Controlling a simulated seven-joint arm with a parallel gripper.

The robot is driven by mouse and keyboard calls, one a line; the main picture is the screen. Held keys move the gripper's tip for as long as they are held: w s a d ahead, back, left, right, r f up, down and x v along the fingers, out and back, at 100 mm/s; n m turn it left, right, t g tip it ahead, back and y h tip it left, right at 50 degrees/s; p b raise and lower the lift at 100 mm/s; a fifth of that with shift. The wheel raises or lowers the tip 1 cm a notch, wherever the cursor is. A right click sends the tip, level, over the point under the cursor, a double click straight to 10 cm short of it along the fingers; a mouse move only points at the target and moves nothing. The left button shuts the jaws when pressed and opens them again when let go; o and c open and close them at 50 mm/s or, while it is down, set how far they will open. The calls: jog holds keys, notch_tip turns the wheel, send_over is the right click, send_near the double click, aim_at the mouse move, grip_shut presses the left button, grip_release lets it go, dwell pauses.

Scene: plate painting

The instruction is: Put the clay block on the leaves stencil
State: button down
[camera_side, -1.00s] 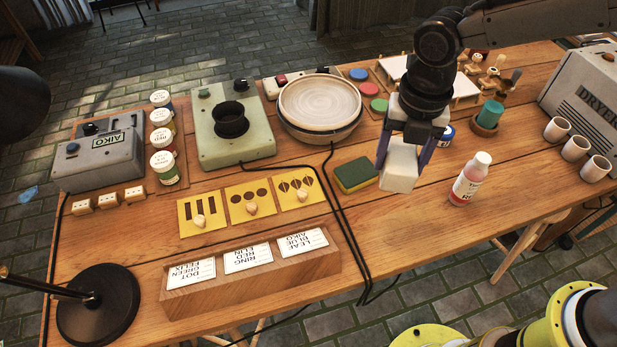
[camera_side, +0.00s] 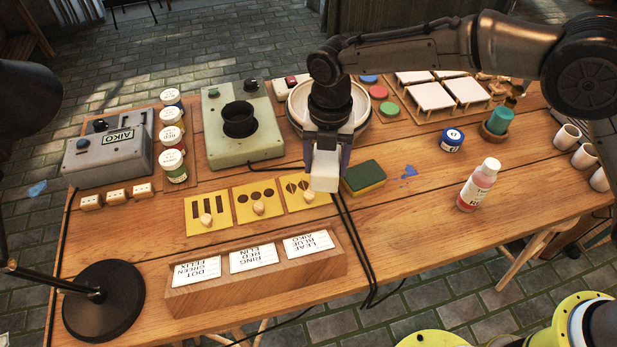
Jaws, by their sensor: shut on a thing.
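The leaves stencil (camera_side: 295,205) is the rightmost of three yellow cards on the table, with dark leaf-shaped cutouts and a small pale knob. My gripper (camera_side: 326,168) is shut on a pale, whitish block (camera_side: 325,180), which I take to be the clay block, with a bluish finger on either side. The gripper points down. In the side view the block overlaps the right edge of the leaves stencil and hides part of it. It looks raised above the table; its exact height is hard to tell.
Two more yellow stencils, with bars (camera_side: 208,225) and dots (camera_side: 245,217), lie to the left. A green-and-yellow sponge (camera_side: 363,179) sits close right of the block. A wooden card holder (camera_side: 255,278) stands in front. Black cables (camera_side: 358,245) run past the stencils' right. A pottery wheel (camera_side: 362,125) is behind.

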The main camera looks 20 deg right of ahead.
jog(key=w+a+f, duration=0.1)
jog(key=w+f, duration=0.1)
jog(key=f, duration=0.1)
jog(key=w+a+f, duration=0.1)
jog(key=f, duration=0.1)
jog(key=shift+w+a+f, duration=0.1)
jog(key=shift+w+a, duration=0.1)
jog(key=shift+a, duration=0.1)
jog(key=shift+f, duration=1.45)
jog(key=shift+f, duration=0.1)
jog(key=shift+c, duration=0.2)
grip_release()
jog(key=shift+f, duration=0.15)
notch_tip(320, 180, up, 12)
jog(key=shift+d+r, duration=0.1)
jog(key=shift+r, duration=0.15)
